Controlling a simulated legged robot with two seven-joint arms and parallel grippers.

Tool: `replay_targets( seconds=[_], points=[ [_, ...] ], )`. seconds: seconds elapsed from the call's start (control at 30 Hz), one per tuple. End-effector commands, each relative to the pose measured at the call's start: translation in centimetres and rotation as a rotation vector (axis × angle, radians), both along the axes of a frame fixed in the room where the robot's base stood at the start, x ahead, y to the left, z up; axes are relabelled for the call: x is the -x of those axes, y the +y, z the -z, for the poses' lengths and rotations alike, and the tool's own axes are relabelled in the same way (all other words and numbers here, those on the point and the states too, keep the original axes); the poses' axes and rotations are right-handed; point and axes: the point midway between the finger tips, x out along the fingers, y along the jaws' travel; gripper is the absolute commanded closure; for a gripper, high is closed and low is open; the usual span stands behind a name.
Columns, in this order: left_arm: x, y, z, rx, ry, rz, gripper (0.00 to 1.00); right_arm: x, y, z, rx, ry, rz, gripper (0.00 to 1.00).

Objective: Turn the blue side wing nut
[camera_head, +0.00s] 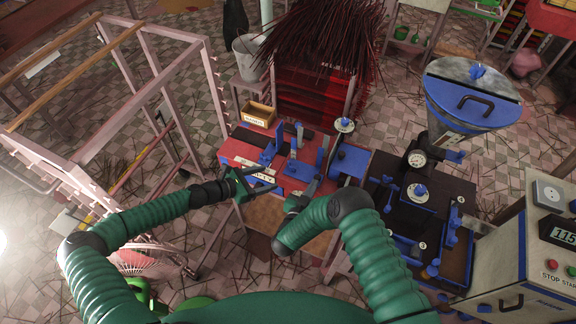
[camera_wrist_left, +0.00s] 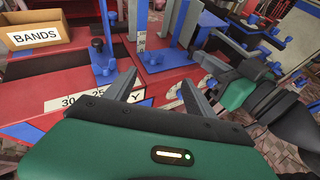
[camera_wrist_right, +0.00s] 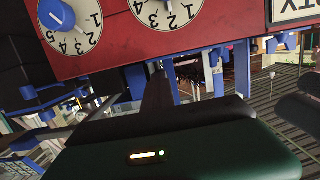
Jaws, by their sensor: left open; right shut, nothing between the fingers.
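I cannot single out a blue wing nut for certain. Blue brackets and uprights (camera_head: 271,149) stand on the red bench (camera_head: 238,152); in the left wrist view a blue bracket (camera_wrist_left: 104,62) carries a dark knob (camera_wrist_left: 97,45). A blue knob (camera_wrist_right: 57,14) sits on a numbered white dial on a red face in the right wrist view. My left gripper (camera_head: 264,180) is open and empty over the bench's front part; its spread fingers show in the left wrist view (camera_wrist_left: 158,88). My right gripper (camera_head: 308,190) is shut and empty at the bench's front, below the red face (camera_wrist_right: 157,95).
A box labelled BANDS (camera_head: 258,114) stands at the bench's back left. A blue hopper machine (camera_head: 470,100) and a control box (camera_head: 540,245) stand to the right. A pale rack (camera_head: 150,90) stands left. Dark red sticks (camera_head: 320,40) are piled behind.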

Motion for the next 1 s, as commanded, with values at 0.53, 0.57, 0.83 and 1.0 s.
replay_targets(
  seconds=[0.53,0.57,0.83,1.0],
  points=[
    [-6.3,-5.9,2.4,0.052,0.011,-0.054,0.36,0.0,0.1,0.0,0.003,0.000,0.002,1.00],
    [-6.7,-6.3,2.6,0.052,0.010,-0.053,0.36,0.0,0.1,0.0,0.003,0.000,0.002,1.00],
    [-7.9,-7.5,3.4,0.051,0.009,-0.055,0.36,0.0,0.1,0.0,0.003,0.000,0.002,1.00],
    [-7.8,-7.5,3.4,0.051,0.009,-0.054,0.38,0.0,0.1,0.0,0.003,0.000,0.001,1.00]
  ],
)
